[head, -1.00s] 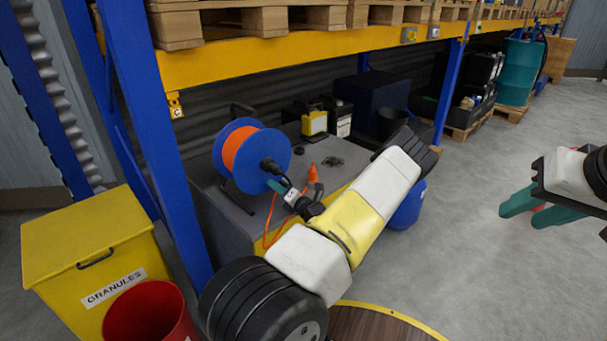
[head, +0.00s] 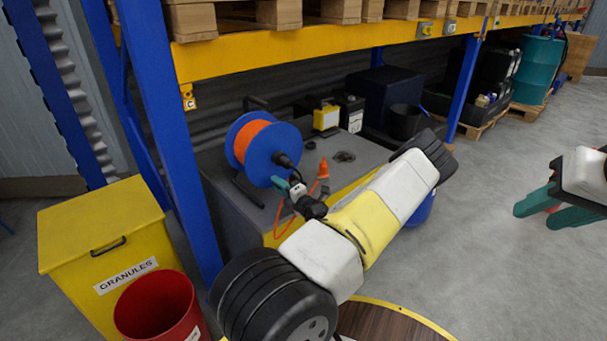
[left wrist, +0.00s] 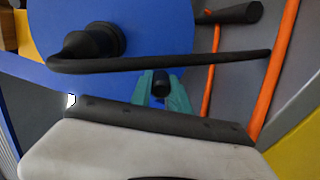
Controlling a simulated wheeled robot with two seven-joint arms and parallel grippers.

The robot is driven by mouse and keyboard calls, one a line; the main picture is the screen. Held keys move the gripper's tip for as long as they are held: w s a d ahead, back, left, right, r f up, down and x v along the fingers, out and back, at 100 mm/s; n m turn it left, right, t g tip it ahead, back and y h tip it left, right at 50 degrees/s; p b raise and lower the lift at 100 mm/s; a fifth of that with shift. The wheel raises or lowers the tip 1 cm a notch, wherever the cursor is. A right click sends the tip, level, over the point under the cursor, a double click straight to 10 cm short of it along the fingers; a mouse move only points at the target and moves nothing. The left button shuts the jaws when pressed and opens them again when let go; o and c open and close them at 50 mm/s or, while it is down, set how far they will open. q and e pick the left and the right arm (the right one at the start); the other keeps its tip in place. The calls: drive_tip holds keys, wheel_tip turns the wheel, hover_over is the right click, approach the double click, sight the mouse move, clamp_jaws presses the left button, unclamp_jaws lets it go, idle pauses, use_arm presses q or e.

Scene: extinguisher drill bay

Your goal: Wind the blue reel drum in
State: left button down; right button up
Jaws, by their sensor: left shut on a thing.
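The blue reel drum (head: 271,155), wound with orange cord (head: 252,141), stands on a grey-topped bench under the rack. Its black crank hub (left wrist: 95,42) and a thin dark bar show close up in the left wrist view. My left gripper (head: 284,187) is at the drum's near face, low beside the hub. Its teal fingers (left wrist: 161,90) are shut on a small black knob, taken to be the crank handle; the grip is partly hidden. A length of orange cord hangs beside it to an orange plug (head: 323,170). My right gripper (head: 548,207) is open and empty, over the floor at right.
The blue rack upright (head: 172,150) stands just left of the drum, with a yellow beam (head: 330,50) above. A yellow granules bin (head: 100,230) and red bucket (head: 158,308) are at front left.

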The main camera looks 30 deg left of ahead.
use_arm(q)
drive_tip(key=shift+d, duration=0.1)
drive_tip(key=c, duration=1.2)
unclamp_jaws()
drive_tip(key=shift+c, duration=0.2)
drive_tip(key=v, duration=0.7)
drive_tip(key=shift+s+d, duration=0.1)
drive_tip(key=shift+d, duration=0.25)
